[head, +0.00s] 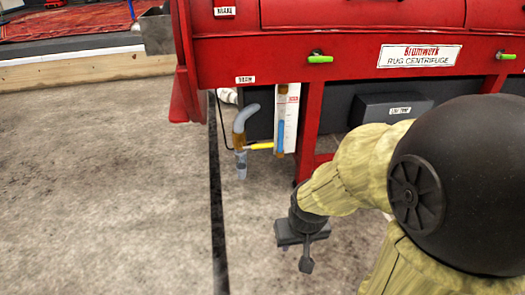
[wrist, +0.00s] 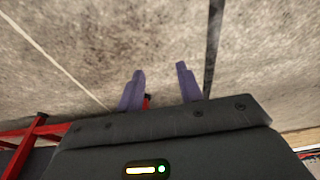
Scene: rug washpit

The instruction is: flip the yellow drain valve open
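The yellow drain valve handle (head: 260,146) shows in the head view under the red centrifuge (head: 350,62). It lies about level, pointing right from the grey, hooked drain pipe (head: 240,138), and its right end meets the white gauge strip (head: 291,120). My gripper (head: 306,262) is below and to the right of the valve in the head view, apart from it, over the floor. In the wrist view my gripper (wrist: 160,70) has its two purple fingers spread with nothing held between them. The valve is not seen in the wrist view.
Red frame legs (head: 309,130) stand right of the gauge, near my arm. A dark box (head: 390,108) sits under the machine. Two green-handled levers, one of them at the front panel's left (head: 320,59), stick out. A dark floor strip (head: 216,200) runs past open concrete at left.

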